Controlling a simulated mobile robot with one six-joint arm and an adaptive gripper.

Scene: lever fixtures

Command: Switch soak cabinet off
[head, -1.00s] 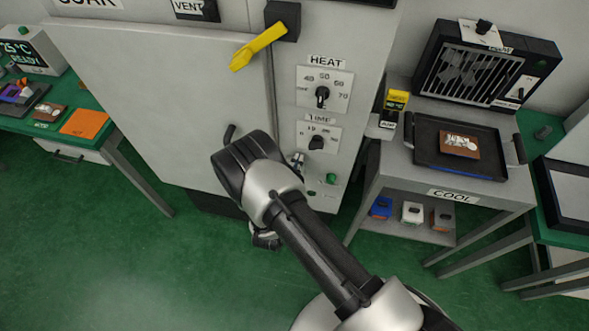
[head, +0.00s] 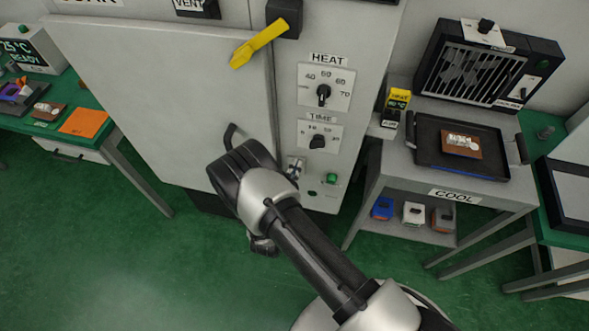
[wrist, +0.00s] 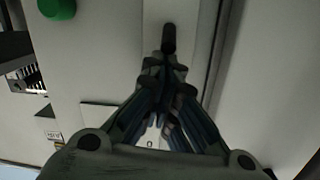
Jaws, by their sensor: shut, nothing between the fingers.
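The soak cabinet (head: 165,90) is a pale cabinet with a large door and a control column on its right. Low on that column a small switch plate (head: 297,168) shows partly beside my wrist. In the wrist view a dark switch lever (wrist: 168,38) stands on a pale plate marked 0 at its lower end. My gripper (wrist: 167,68) is shut and empty, its fingertips right at the lever; I cannot tell whether they touch. In the head view my wrist hides the fingers. A green button (head: 331,179) sits right of the switch and shows in the wrist view (wrist: 57,8).
A yellow handle (head: 258,45) sticks out at the door's upper right. The HEAT dial (head: 323,95) and TIME dial (head: 317,142) are above the switch. A grey COOL stand (head: 480,195) with a dark tray (head: 430,155) is at right. The green floor in front is clear.

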